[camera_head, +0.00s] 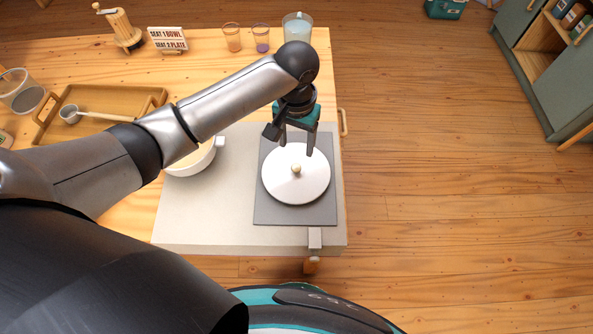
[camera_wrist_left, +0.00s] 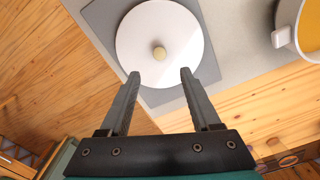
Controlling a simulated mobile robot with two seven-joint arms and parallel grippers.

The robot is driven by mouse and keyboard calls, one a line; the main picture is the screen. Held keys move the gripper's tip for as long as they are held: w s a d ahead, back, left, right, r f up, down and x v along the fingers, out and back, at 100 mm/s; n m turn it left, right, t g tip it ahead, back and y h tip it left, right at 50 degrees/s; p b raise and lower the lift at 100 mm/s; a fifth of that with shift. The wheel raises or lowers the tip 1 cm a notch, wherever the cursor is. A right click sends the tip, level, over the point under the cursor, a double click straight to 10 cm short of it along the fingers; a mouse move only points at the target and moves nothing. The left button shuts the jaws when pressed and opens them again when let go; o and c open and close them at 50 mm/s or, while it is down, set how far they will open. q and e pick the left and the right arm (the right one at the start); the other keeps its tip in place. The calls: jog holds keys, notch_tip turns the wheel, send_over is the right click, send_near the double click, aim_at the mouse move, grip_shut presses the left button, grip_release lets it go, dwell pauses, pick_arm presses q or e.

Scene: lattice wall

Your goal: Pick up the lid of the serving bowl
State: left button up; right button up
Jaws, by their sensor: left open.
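A round white lid (camera_head: 310,183) with a small wooden knob (camera_head: 296,169) lies on a grey mat (camera_head: 268,214) at the table's right end. It also shows in the left wrist view (camera_wrist_left: 180,30), with its knob (camera_wrist_left: 159,53) just beyond my fingertips. My left gripper (camera_head: 296,150) is open and empty, over the far edge of the lid, apart from the knob. A white bowl (camera_head: 207,160) with yellowish contents stands left of the mat, partly hidden by my arm; no lid is on it. My right gripper is not in view.
A wooden tray (camera_head: 75,98) with a ladle (camera_head: 95,115) lies at left. Cups (camera_head: 232,37), a pitcher (camera_head: 298,27), a sign (camera_head: 167,40) and a wooden mill (camera_head: 122,29) stand along the far edge. The floor right of the table is clear.

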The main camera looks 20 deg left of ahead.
aim_at(296, 166)
pick_arm(q)
notch_tip(296, 166, down, 3)
jog(key=shift+f+b, duration=0.2)
jog(key=shift+b, duration=0.15)
jog(key=shift+f, duration=0.85)
notch_tip(296, 166, down, 4)
jog(key=shift+s+f+b, duration=0.1)
jog(key=shift+f+b, duration=0.15)
jog(key=shift+b, duration=0.75)
grip_shut()
jog(key=shift+r, duration=0.1)
